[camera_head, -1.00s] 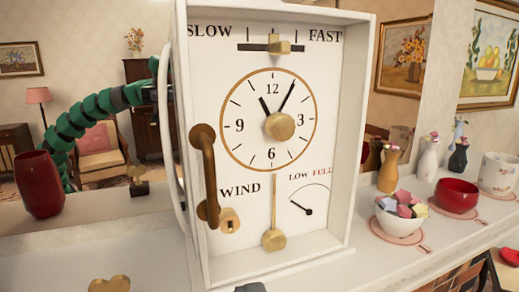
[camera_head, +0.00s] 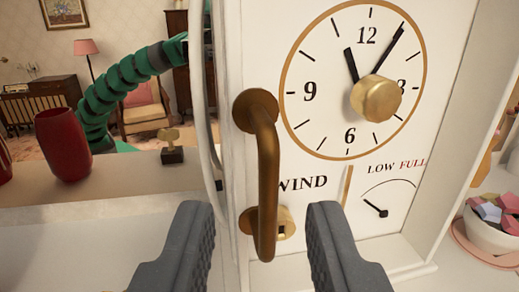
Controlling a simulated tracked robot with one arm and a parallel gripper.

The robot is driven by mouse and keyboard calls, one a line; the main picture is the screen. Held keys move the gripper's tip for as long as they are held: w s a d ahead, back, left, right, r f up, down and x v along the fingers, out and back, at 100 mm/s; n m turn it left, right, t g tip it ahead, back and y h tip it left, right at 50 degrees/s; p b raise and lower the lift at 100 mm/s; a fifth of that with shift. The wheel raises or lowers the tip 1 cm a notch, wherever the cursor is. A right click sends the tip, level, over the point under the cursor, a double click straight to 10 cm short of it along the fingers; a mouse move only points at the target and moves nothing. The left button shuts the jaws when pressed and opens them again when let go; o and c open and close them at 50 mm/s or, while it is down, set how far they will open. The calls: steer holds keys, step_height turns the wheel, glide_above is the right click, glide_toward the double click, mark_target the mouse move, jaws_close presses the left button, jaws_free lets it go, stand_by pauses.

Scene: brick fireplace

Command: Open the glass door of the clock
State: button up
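The white clock (camera_head: 300,30) fills the middle and right of the view, with a round dial, black hands and a brass knob (camera_head: 376,98) at the dial's centre. A curved brass handle (camera_head: 267,185) stands upright at the left of the clock's front. A brass keyhole plate (camera_head: 285,222) shows partly behind its lower end. The glass itself is hard to make out. My gripper (camera_head: 258,215) is open, its two grey fingers low in the picture on either side of the handle's lower part. I see no contact with the handle.
The clock stands on a pale mantel shelf (camera_head: 90,245). A red vase (camera_head: 62,145) and a small brass-topped object (camera_head: 171,146) are to the left. A bowl of colourful pieces (camera_head: 490,222) is at the right edge.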

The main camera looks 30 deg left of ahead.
mark_target(259, 178)
steer(key=shift+p+x, duration=0.3)
steer(key=shift+x, duration=1.4)
jaws_close()
steer(key=shift+d, duration=0.2)
steer(key=shift+a+p, duration=0.25)
steer(key=shift+p, duration=0.05)
